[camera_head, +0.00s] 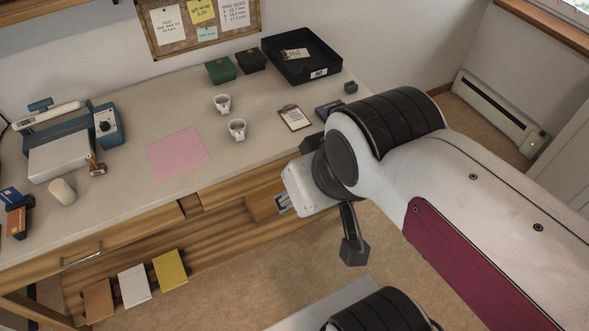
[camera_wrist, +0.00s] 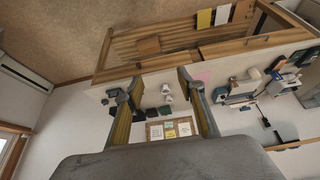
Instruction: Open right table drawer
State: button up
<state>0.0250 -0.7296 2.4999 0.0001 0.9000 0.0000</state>
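The right table drawer (camera_head: 240,186) has a wooden front under the pale tabletop (camera_head: 235,153). It looks flush with the table, but my arm covers its right part, and I cannot make out its handle. In the wrist view the scene is upside down, and the wooden front (camera_wrist: 143,66) runs beyond my fingers. My gripper (camera_wrist: 156,92) is open, its two fingers wide apart with nothing seen between them. In the head view one dark finger hangs in front of the table's right part, apart from the drawer as far as I can tell.
The left drawer (camera_head: 120,232) has a metal handle (camera_head: 82,255) and looks shut. Cups, a clipboard (camera_head: 294,117) and a black tray (camera_head: 322,73) are on the tabletop. Floor (camera_head: 300,258) before the table is clear.

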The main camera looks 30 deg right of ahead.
jog(key=w+d+f+g, duration=0.1)
jog(key=w+d+f, duration=0.4)
jog(key=f, duration=1)
jog(key=w+d+f+m, duration=0.15)
jog(key=d+f, duration=0.45)
jog(key=f, duration=0.9)
jog(key=w+d+f+n+g, duration=0.1)
jog(key=w+d+f, duration=0.45)
jog(key=f, duration=1.05)
jog(key=w+a+f+t, duration=0.1)
jog(key=w+f+t, duration=0.1)
jog(key=w+t, duration=0.25)
jog(key=w+r+t, duration=0.5)
jog(key=w+r, duration=0.3)
jog(key=r, duration=0.2)
jog(key=shift+w+d+n+t, duration=0.3)
jog(key=shift+d+n+t, duration=0.05)
jog(key=shift+d+n, duration=0.1)
jog(key=shift+f, duration=0.1)
